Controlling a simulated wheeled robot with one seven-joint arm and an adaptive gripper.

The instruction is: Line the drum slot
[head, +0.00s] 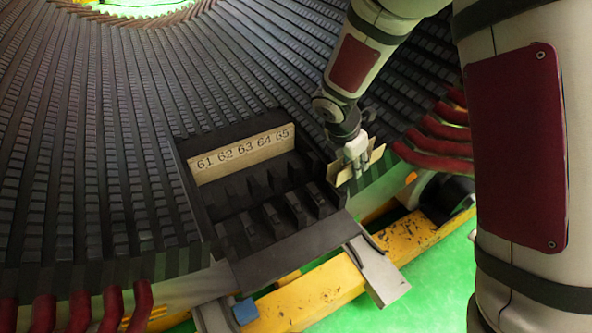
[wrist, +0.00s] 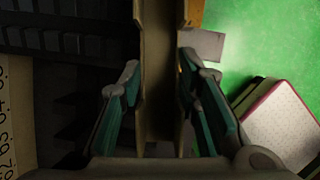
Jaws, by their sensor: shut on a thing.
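My gripper (head: 356,160) is shut on a tan, channel-shaped liner (head: 376,154), just right of the dark numbered block. In the wrist view the liner (wrist: 157,60) stands lengthwise between the teal-padded fingers of my gripper (wrist: 160,78). The large dark drum (head: 110,130) has many radial slots and fills the left and back of the head view. A tan plate (head: 242,154) reading 61 to 65 sits on the block (head: 270,245), above several short dark slot openings. In the wrist view part of the numbered plate (wrist: 12,125) shows at the left edge.
A yellow beam (head: 310,303) and a grey bracket (head: 378,272) lie below the block. Red cables (head: 435,160) bend out at the drum's right edge, with more at lower left. Green floor (head: 430,290) is open at lower right. A pale panel (wrist: 285,125) shows in the wrist view.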

